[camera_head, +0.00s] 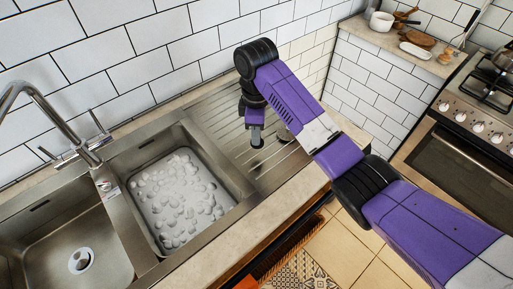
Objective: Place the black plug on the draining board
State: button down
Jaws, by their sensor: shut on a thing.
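My gripper (256,137) points down over the ribbed metal draining board (215,117), right of the filled basin. It is shut on a small dark thing at its fingertips, which looks like the black plug (257,143). The plug is small and partly hidden by the fingers. I cannot tell whether it touches the board or hangs just above it.
A basin (185,200) with foamy water lies left of the board. An empty basin (75,235) with a white drain piece and a tap (85,150) are further left. The tiled wall stands close behind. A stove (470,130) and a counter with pans are at the right.

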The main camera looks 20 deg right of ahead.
jog(key=shift+f, duration=2.9)
jog(key=shift+f, duration=0.15)
jog(key=c, duration=1.3)
grip_release()
jog(key=shift+c, duration=0.2)
notch_tip(320, 180, up, 12)
jog(key=shift+r+p, duration=0.2)
jog(key=shift+p, duration=0.55)
